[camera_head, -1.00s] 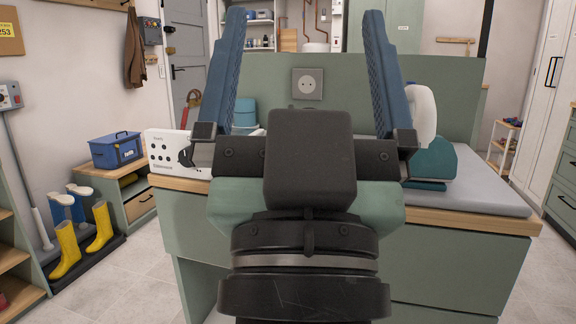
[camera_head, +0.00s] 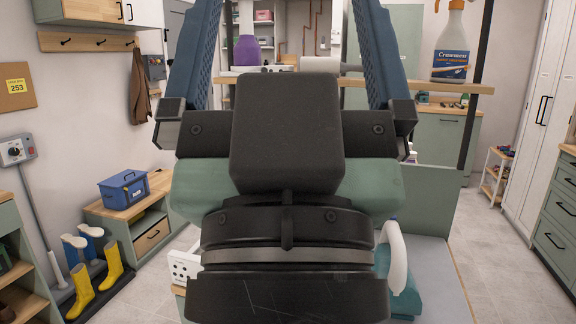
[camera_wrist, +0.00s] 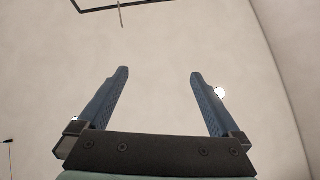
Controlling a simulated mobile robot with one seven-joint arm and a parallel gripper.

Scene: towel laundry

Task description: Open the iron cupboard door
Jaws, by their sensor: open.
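My gripper (camera_head: 290,22) is open and empty, its blue fingers pointing up and away in the head view. It also shows in the wrist view (camera_wrist: 158,78), spread against a plain pale surface with nothing between the fingers. A tall white cupboard (camera_head: 535,100) with black bar handles stands at the right edge, its doors shut. I cannot tell whether it is the iron cupboard. A teal iron-like thing with a white handle (camera_head: 396,262) is partly hidden behind my wrist on the grey-topped bench (camera_head: 435,275). My gripper is far from the white cupboard.
A wooden shelf (camera_head: 440,88) with a spray bottle (camera_head: 455,45) crosses behind my gripper. A green drawer cabinet (camera_head: 560,215) stands at the right. Yellow boots (camera_head: 97,290) and a blue toolbox (camera_head: 124,189) are at the left. Floor (camera_head: 505,255) is clear between bench and right cabinets.

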